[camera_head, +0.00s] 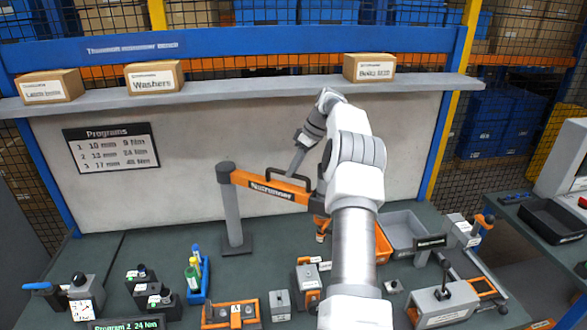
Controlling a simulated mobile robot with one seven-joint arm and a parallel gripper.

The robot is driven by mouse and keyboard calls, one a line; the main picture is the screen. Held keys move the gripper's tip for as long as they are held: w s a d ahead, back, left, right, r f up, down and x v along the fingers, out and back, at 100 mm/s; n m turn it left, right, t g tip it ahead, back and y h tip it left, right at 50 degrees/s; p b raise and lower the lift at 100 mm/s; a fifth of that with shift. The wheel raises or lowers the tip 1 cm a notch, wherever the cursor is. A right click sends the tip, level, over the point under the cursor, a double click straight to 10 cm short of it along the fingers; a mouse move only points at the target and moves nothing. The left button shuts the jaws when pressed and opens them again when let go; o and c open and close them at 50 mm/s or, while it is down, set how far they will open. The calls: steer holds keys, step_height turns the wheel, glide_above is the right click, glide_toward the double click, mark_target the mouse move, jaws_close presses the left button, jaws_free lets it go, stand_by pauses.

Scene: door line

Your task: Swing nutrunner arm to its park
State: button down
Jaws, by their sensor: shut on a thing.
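The orange nutrunner arm (240,181), with a dark label reading "Nutrunner", reaches right from the top of a grey post (232,215). The post stands on a dark base plate on the bench. A black handle (272,172) rises from the arm's top edge. My gripper (293,172) comes down from above and is shut on this handle, near its right side. The fingertips are small and hard to see. The nutrunner's orange and dark tool (321,230) hangs at the arm's right end, partly hidden by my own white arm. I cannot make out a marked park.
A grey bin (403,228) and an orange bin (382,245) stand right of my arm. A dark sign (430,242) and fixtures stand further right. A blue holder with bottles (197,285) stands front left. A shelf (230,89) with boxes runs above.

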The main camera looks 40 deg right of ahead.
steer(key=c, duration=0.8)
jaws_free()
steer(key=shift+r, duration=0.1)
steer(key=v, duration=0.7)
steer(key=shift+r, duration=0.15)
